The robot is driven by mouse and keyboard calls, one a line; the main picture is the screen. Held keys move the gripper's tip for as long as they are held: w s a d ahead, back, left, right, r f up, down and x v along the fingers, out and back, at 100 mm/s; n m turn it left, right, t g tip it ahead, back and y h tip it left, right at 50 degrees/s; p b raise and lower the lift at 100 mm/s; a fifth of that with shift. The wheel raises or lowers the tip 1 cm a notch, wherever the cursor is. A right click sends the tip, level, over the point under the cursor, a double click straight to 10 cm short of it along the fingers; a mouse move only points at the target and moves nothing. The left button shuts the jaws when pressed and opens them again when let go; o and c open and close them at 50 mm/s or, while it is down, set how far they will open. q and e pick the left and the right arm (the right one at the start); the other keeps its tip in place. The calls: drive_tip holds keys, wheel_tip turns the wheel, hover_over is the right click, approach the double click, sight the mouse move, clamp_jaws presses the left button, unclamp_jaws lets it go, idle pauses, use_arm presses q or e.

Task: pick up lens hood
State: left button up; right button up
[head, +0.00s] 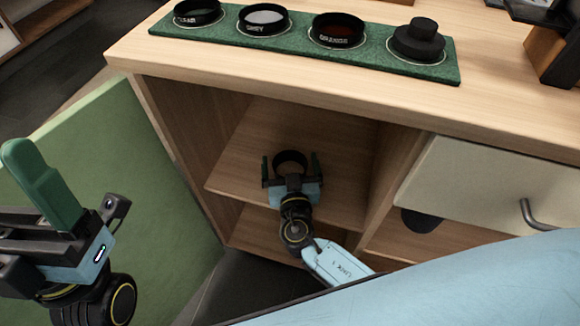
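The lens hood appears to be the dark ring (291,155) on the wooden shelf inside the open cabinet. My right gripper (291,164) reaches into the cabinet, with its green fingers on either side of the ring. Small gaps seem to show between the fingers and the ring, so the gripper looks open around it. The gripper body hides the near lower part of the ring. My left gripper (45,185) is at the left, outside the cabinet and away from the ring. It is seen side-on, and its finger opening cannot be made out.
A green mat (205,43) on the cabinet top (130,50) holds several dark filter rings and a stepped black piece (418,40). The green door (130,190) stands open at left. A drawer (480,190) with a metal handle is right of the opening.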

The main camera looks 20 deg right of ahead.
drive_tip(key=c, duration=0.9)
drive_tip(key=shift+c, duration=0.2)
drive_tip(key=shift+r, duration=0.1)
